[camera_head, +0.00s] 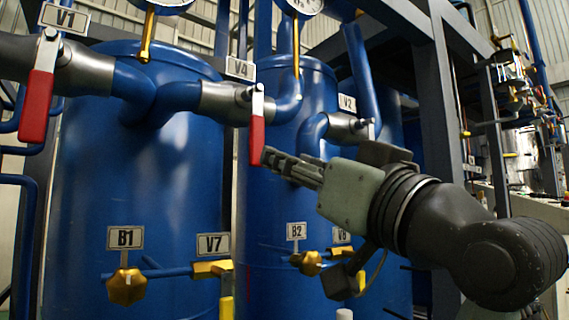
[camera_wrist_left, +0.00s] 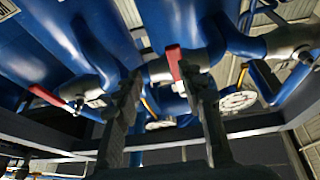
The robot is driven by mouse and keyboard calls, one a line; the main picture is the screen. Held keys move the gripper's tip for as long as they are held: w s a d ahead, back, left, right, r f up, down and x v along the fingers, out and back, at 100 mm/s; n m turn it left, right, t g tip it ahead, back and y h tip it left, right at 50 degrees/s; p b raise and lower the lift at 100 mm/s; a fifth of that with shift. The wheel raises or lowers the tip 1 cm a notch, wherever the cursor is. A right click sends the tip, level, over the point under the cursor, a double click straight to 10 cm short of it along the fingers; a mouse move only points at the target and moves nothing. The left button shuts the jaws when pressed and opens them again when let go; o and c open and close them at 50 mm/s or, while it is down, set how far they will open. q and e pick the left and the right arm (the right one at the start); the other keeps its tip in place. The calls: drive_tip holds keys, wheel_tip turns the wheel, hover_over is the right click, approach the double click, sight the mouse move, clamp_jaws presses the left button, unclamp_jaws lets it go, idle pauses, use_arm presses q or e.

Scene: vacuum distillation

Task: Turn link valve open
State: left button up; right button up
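The valve (camera_head: 222,101) labelled V4 sits on the pipe between the two blue tanks. Its red handle (camera_head: 257,128) hangs straight down. No label reads "link valve", but V4 is the one at my left gripper (camera_head: 279,161). The fingertips are at the lower end of this handle. In the left wrist view, my left gripper (camera_wrist_left: 162,75) has its two fingers spread apart. A red handle (camera_wrist_left: 173,62) shows in the gap between them, nearer the right finger. I cannot tell whether a finger touches it. My right gripper is not in view.
The V1 valve with a hanging red handle (camera_head: 37,106) is at the left. The V2 valve (camera_head: 346,127) is just above my gripper. Tanks B1 (camera_head: 140,190) and B2 (camera_head: 275,205) stand close behind, with yellow valves (camera_head: 127,286) low down. A dark frame post (camera_head: 440,150) rises at right.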

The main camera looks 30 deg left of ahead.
sight(259, 137)
use_arm(q)
drive_tip(key=shift+n+g+y, duration=0.4)
drive_tip(key=shift+n+g, duration=0.3)
drive_tip(key=shift+n, duration=0.1)
drive_tip(key=a+r, duration=0.1)
drive_tip(key=s+a+r+p, duration=0.1)
drive_tip(key=r, duration=0.1)
drive_tip(key=shift+s+a, duration=0.15)
drive_tip(key=shift+a, duration=0.05)
drive_tip(key=p+x, duration=0.1)
drive_tip(key=x, duration=0.2)
drive_tip(key=shift+a, duration=0.3)
drive_tip(key=shift+w+a+r, duration=0.2)
drive_tip(key=shift+w+a, duration=0.3)
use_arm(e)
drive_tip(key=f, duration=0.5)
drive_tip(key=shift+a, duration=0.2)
use_arm(q)
clamp_jaws()
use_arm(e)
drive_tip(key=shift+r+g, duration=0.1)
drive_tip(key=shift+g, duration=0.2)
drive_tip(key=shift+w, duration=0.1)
